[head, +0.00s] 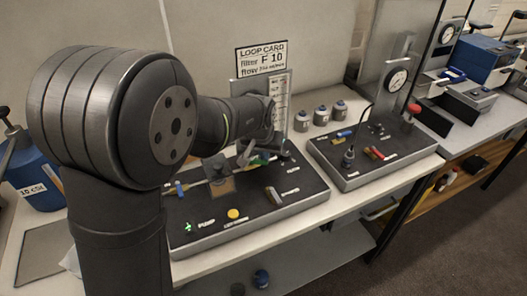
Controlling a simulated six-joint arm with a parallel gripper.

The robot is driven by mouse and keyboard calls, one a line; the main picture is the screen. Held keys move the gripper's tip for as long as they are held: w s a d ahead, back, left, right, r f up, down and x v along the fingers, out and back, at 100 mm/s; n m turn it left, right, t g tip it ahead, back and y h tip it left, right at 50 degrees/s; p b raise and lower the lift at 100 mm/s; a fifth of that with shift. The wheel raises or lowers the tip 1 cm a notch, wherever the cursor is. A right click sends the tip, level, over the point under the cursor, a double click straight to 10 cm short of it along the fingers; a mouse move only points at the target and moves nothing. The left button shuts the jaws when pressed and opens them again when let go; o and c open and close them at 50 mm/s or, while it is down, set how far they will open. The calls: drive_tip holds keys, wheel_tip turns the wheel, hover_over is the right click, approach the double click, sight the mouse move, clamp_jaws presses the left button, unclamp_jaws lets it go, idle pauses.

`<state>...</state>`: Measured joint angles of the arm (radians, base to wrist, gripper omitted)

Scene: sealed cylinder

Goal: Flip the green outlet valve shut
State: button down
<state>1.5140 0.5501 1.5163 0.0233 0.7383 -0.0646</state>
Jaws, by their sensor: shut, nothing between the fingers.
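A small green part (261,159), probably the outlet valve's handle, shows at the back of the black panel (258,212). My arm partly covers it, and I cannot tell which way the handle is turned. My gripper (244,158) is low over the panel, just left of the green part and very close to it. It is shut and empty. Whether it touches the handle cannot be told from this view. A blue handle (181,188) is on the panel's left side, by a clear tube with a brownish block (222,187).
A loop card (261,58) stands behind. Several small jars (321,116) stand at the back. A second panel (372,152) with a gauge (397,79) is to the right.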

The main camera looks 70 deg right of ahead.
drive_tip(key=m, duration=0.1)
drive_tip(key=a+m+g, duration=0.1)
drive_tip(key=m, duration=0.1)
drive_tip(key=shift+s+a+m, duration=0.1)
drive_tip(key=shift+s+m, duration=0.05)
drive_tip(key=shift+m, duration=0.15)
drive_tip(key=m, duration=0.2)
drive_tip(key=a+m+g, duration=0.1)
drive_tip(key=m, duration=0.1)
drive_tip(key=shift+a+y, duration=0.2)
drive_tip(key=shift+y, duration=0.1)
drive_tip(key=shift+s, duration=0.15)
drive_tip(key=shift+s+a, duration=0.3)
drive_tip(key=shift+s, duration=0.3)
drive_tip(key=v, duration=1)
drive_tip(key=shift+w+f, duration=0.1)
drive_tip(key=shift+f, duration=0.05)
